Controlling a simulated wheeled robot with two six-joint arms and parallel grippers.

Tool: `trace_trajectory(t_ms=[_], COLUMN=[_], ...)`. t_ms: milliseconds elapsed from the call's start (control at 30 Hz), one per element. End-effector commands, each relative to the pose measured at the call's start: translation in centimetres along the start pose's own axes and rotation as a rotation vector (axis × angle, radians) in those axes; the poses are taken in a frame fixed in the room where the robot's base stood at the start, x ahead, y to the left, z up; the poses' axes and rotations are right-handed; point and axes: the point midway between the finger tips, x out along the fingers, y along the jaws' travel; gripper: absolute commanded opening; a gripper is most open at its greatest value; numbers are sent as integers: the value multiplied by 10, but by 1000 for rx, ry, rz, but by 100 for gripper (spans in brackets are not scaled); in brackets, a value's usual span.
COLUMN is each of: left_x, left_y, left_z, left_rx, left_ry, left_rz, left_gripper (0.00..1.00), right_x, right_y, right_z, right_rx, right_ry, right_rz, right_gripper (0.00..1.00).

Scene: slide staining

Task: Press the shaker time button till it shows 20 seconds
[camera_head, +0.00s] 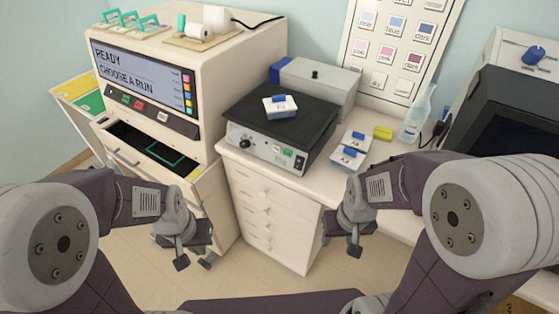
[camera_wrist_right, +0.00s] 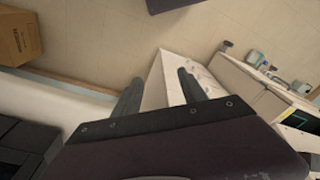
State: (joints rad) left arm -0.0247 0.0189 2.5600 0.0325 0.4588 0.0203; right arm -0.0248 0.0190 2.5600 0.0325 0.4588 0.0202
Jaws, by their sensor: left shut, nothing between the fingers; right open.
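The shaker (camera_head: 270,140) stands on the white drawer cabinet, with a flat black top and a grey front. Its front carries a black knob (camera_head: 246,143), a small green display or button (camera_head: 288,153) and a red-and-white button area (camera_head: 299,163); the shown time is too small to read. My left gripper (camera_head: 193,259) is shut and empty, low in front of the staining machine, left of the shaker. My right gripper (camera_head: 343,250) is open and empty, below and right of the shaker; its fingers also show in the right wrist view (camera_wrist_right: 160,88).
The staining machine (camera_head: 220,75) stands left, its screen reading "READY CHOOSE A RUN", with an open drawer (camera_head: 150,150) below. Blue-and-white boxes (camera_head: 348,157), a yellow block (camera_head: 383,133) and a clear bottle (camera_head: 415,120) sit right of the shaker. A dark monitor-like device (camera_head: 500,115) stands far right.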

Motion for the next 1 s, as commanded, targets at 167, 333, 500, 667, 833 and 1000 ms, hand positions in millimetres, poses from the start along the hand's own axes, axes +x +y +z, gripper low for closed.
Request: trace_trajectory(t_ms=[167,333,500,667,833,1000], left_x=[0,0,0,0,0,0], left_y=[0,0,0,0,0,0], left_z=[0,0,0,0,0,0], left_rx=[0,0,0,0,0,0], left_ry=[0,0,0,0,0,0], left_rz=[0,0,0,0,0,0], left_gripper=[0,0,0,0,0,0], right_x=[0,0,0,0,0,0], right_y=[0,0,0,0,0,0], right_z=[0,0,0,0,0,0], right_rx=[0,0,0,0,0,0], right_ry=[0,0,0,0,0,0], right_rz=[0,0,0,0,0,0], right_gripper=[50,5,0,0,0,0])
